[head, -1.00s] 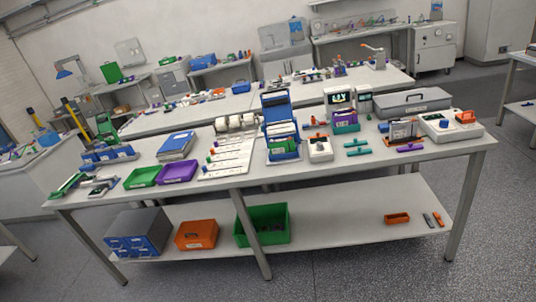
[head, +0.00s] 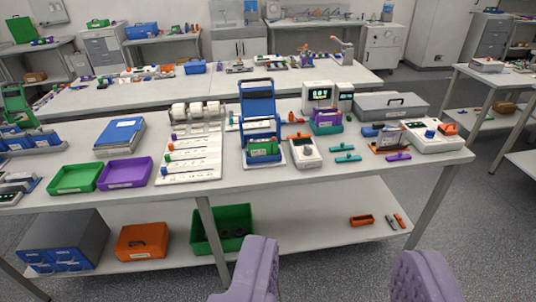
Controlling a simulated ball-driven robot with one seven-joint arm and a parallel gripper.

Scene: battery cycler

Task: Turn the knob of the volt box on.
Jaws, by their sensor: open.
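My gripper (head: 337,250) shows two pale purple fingers at the bottom of the head view. They are wide apart with nothing between them, in front of the bench and well short of the things on it. No label reading volt box is legible. A small white box (head: 305,152) with a dark knob stands near the bench's front edge. A wider white box (head: 433,136) with a blue knob and an orange part stands at the right end. Two white units with screens (head: 321,97) stand at the back. I cannot tell which is the volt box, or any knob's setting.
The white bench (head: 330,181) crosses the view. Teal pieces (head: 346,159) and a purple piece (head: 398,157) lie near its right front. A blue rack (head: 258,112), a grey case (head: 391,106) and green (head: 75,179) and purple trays (head: 125,173) stand on it. The lower shelf holds bins.

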